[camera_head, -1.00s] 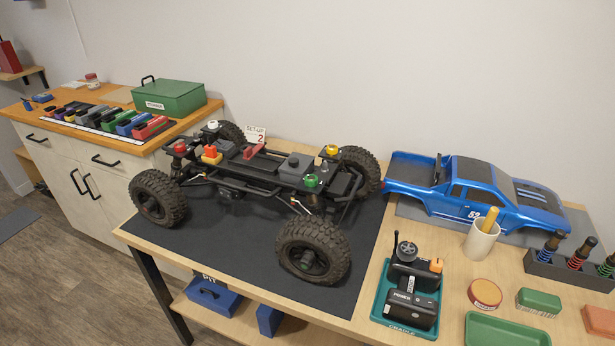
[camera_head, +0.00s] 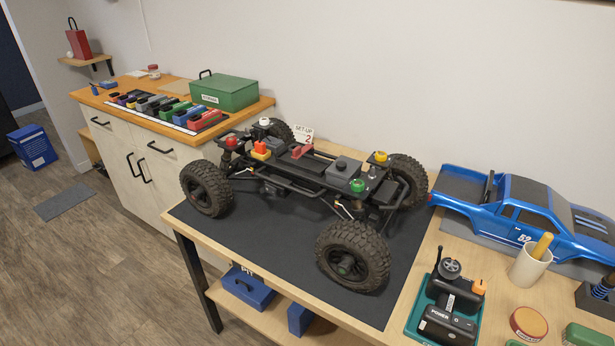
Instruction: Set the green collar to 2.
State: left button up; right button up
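The green collar (camera_head: 357,185) sits on top of a shock tower on the near right corner of the crawler chassis (camera_head: 304,172). Its setting marks are too small to read. Other collars on the chassis are red (camera_head: 231,141), white (camera_head: 264,122) and yellow (camera_head: 380,157). The chassis stands on its wheels on a dark mat (camera_head: 268,243). A set-up card (camera_head: 304,132) showing a 2 stands behind it. Neither of my grippers is in view.
A blue truck body (camera_head: 524,211) lies on the right of the table. A transmitter in a green cradle (camera_head: 445,307), a cup (camera_head: 529,264) and a round tin (camera_head: 528,323) are in front of it. A side counter holds a green box (camera_head: 224,93) and several battery packs.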

aim_at(356, 188)
jog(key=z, duration=0.4)
jog(key=j+z, duration=0.1)
jog(key=z, duration=0.25)
jog(key=j+z, duration=0.1)
jog(key=z, duration=0.7)
jog(key=j, duration=0.3)
jog(key=i, duration=0.25)
